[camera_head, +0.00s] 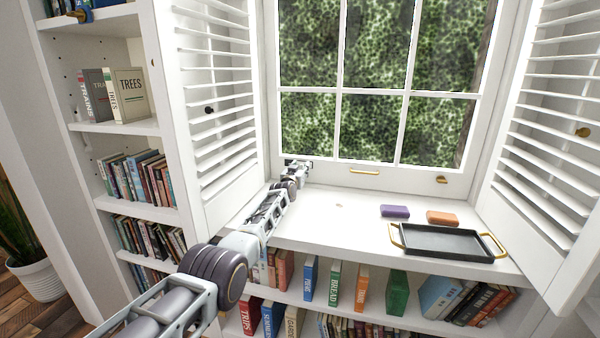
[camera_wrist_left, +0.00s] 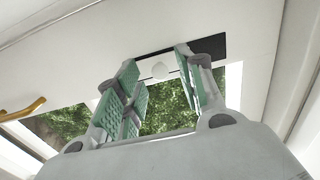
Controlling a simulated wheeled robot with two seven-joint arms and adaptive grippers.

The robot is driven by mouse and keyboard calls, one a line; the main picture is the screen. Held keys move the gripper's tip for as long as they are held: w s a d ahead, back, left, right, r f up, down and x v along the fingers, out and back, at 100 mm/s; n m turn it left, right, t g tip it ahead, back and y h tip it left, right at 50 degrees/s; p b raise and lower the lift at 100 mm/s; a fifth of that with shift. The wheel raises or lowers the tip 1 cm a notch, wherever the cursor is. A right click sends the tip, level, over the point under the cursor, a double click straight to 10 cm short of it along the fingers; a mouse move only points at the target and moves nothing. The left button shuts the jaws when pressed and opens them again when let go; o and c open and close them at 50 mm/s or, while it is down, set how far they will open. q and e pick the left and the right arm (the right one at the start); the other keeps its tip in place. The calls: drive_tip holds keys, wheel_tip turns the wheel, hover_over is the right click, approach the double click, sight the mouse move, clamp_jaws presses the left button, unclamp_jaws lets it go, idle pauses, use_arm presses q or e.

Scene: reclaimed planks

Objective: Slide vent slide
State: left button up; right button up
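In the head view my left gripper (camera_head: 300,166) is at the lower left corner of the window frame and covers the vent there. My right gripper is not in view.
A louvred shutter (camera_head: 215,110) stands close to my left arm. A gold handle (camera_head: 365,172) is on the bottom window rail.

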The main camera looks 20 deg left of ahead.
use_arm(q)
drive_tip(key=shift+r, duration=0.1)
idle(0.3)
clamp_jaws()
